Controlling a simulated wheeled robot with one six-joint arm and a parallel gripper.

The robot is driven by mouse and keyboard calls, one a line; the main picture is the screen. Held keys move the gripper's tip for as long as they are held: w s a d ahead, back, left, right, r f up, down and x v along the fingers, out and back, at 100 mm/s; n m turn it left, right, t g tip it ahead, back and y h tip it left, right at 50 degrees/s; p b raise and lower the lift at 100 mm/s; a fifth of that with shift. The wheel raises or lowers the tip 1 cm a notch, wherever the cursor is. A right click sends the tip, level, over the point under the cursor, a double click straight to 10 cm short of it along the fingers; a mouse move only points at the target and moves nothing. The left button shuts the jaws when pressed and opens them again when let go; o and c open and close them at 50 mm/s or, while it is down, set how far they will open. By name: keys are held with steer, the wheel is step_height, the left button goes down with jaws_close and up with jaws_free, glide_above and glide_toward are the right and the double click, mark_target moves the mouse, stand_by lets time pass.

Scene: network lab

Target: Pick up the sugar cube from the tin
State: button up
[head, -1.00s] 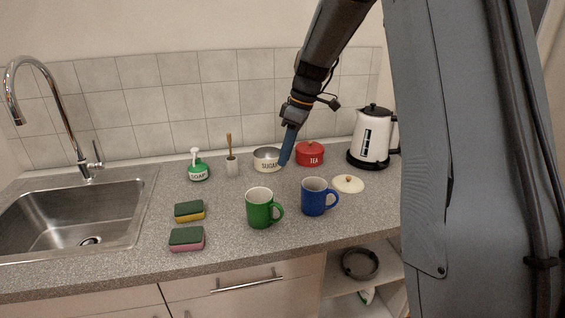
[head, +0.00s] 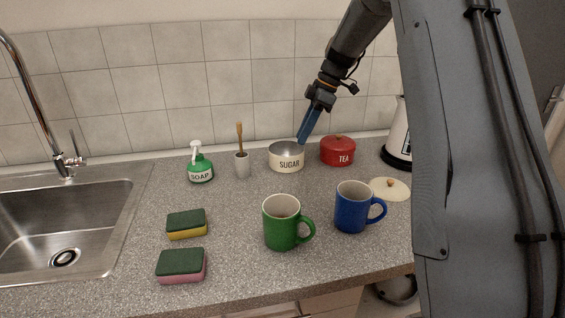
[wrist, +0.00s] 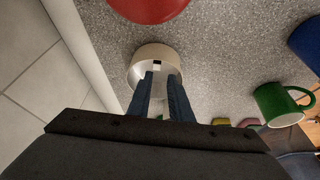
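The cream sugar tin (head: 287,163), labelled SUGAR, stands open on the counter near the tiled wall. It also shows in the wrist view (wrist: 138,66). My gripper (head: 302,140) points down at the right side of the tin's rim in the head view. In the wrist view my gripper's two blue fingers (wrist: 162,76) are apart, with their tips over the tin's mouth. Something small and pale shows in the tin between the fingertips; I cannot clearly make out the sugar cube. Nothing is seen held. The cream lid (head: 390,189) lies on the counter to the right.
A red TEA tin (head: 338,152) stands close right of the sugar tin. A brush in a holder (head: 242,165) and a green soap bottle (head: 200,168) stand left. Green (head: 281,226) and blue (head: 352,208) mugs stand in front. Two sponges (head: 186,224) lie near the sink.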

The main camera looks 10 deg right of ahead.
steer(key=shift+w+d+f, duration=0.15)
steer(key=shift+w+f, duration=0.05)
steer(key=shift+w, duration=0.1)
steer(key=shift+f, duration=0.2)
steer(key=p+x, duration=0.1)
steer(key=x, duration=0.2)
steer(key=p+x, duration=0.1)
steer(key=x, duration=0.2)
steer(key=shift+w+a, duration=0.1)
steer(key=shift+a, duration=0.35)
steer(key=shift+a+f+p, duration=0.15)
steer(key=shift+f+p, duration=0.15)
steer(key=shift+f, duration=0.15)
jaws_close()
